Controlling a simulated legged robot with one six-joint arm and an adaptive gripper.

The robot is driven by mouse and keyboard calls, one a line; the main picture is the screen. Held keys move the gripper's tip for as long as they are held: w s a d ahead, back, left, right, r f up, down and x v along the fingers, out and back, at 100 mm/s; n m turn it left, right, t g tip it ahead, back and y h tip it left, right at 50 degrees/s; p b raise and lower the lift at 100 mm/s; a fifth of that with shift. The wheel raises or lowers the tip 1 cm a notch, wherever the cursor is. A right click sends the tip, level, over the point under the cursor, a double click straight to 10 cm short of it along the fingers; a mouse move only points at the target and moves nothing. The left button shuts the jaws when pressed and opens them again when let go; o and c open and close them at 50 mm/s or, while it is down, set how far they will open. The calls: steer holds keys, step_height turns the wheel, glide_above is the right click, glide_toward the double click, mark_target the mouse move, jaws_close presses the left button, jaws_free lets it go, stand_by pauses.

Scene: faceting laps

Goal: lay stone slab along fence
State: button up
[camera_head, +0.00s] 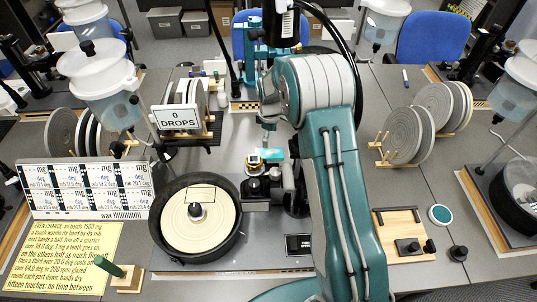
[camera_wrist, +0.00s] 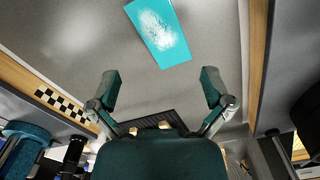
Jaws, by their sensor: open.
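The stone slab seems to be the flat teal rectangle with a pale, mottled patch; it lies on the grey bench in the head view (camera_head: 272,154) and shows whole at the top of the wrist view (camera_wrist: 160,32). My gripper (camera_wrist: 160,76) is open and empty, its two green fingers spread wide and apart from the slab. In the head view my gripper (camera_head: 268,125) hangs just behind the slab. A wooden board (camera_head: 385,228) at the right has a thin dark bar along its far side; I cannot tell whether this bar is the fence.
Black instruments (camera_head: 262,188) stand close in front of the slab. A round black pan (camera_head: 168,238) with a pale lap is at the left. Racks of discs stand at left and right (camera_head: 403,136). A checkered strip (camera_wrist: 62,105) lies near the gripper. Bench right of my arm is partly clear.

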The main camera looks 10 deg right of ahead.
mark_target(269, 153)
step_height(269, 153, down, 8)
steer(key=shift+a+r, duration=0.15)
steer(key=shift+r, duration=0.05)
steer(key=shift+s, duration=0.1)
steer(key=c, duration=1.2)
